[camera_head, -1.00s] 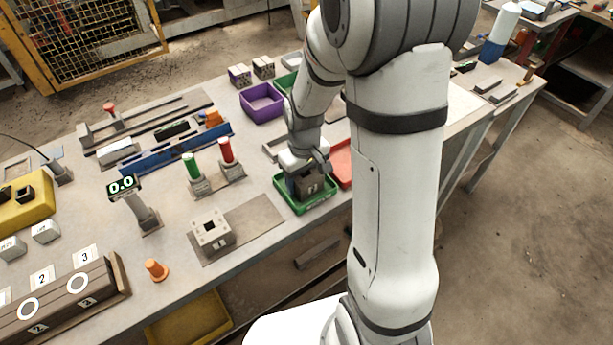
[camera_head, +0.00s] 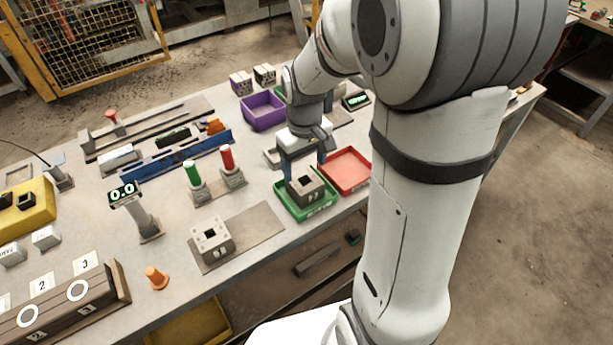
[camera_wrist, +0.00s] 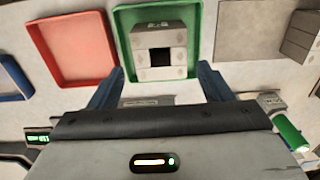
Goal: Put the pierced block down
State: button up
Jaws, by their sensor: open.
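The pierced block (camera_head: 306,188) is a grey block with a square hole in its top. It sits inside the green tray (camera_head: 284,205), resting on its floor. My gripper (camera_head: 304,172) is open above and behind the block, its blue fingers apart and holding nothing. In the wrist view the block (camera_wrist: 146,45) lies in the green tray (camera_wrist: 202,40), ahead of and between my open fingers (camera_wrist: 160,85), with a clear gap to them.
A red tray (camera_head: 347,170) stands right beside the green one. A similar grey block with a hole (camera_head: 211,238) sits on a mat to the left. Green (camera_head: 192,173) and red (camera_head: 228,158) posts stand behind it. A purple bin (camera_head: 263,110) is farther back.

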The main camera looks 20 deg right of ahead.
jog(key=s+r+m+t, duration=0.2)
jog(key=s+r, duration=0.7)
jog(key=s, duration=0.5)
jog(key=shift+d+m+t, duration=0.25)
jog(key=shift+m+t, duration=0.15)
jog(key=shift+m, duration=0.4)
